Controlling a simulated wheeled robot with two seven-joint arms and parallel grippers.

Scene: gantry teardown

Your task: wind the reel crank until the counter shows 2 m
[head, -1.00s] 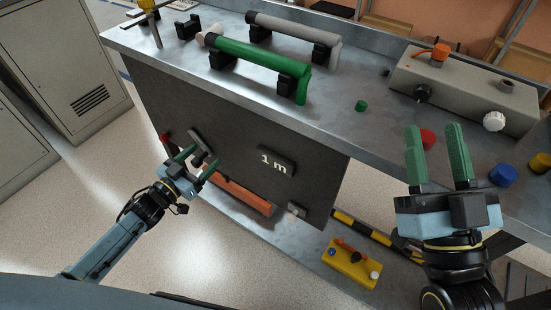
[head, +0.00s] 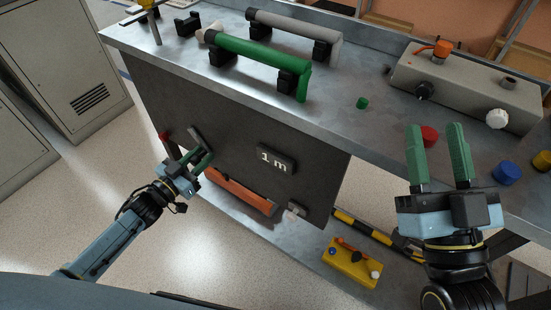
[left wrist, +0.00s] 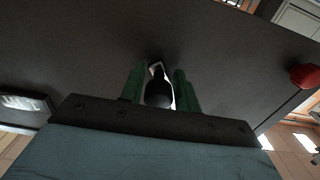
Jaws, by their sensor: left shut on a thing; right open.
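The counter (head: 276,158) on the dark front panel (head: 310,180) reads 1 m. The grey crank arm (head: 195,135) sits left of it on the same panel. My left gripper (head: 194,156) is at the crank's outer end, its green fingers shut on the dark crank handle. In the left wrist view the handle (left wrist: 158,92) stands between the two green fingers, and the panel fills the background. The reel itself is not clearly seen. My right gripper (head: 434,155) is open and empty, fingers up, in front of the bench's right part.
The bench top (head: 330,100) carries a green bar (head: 258,53), a grey bar (head: 292,31) and a grey box (head: 465,85) with knobs. An orange bar (head: 240,190) lies low beside the panel. A yellow box (head: 350,268) sits on the lower shelf.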

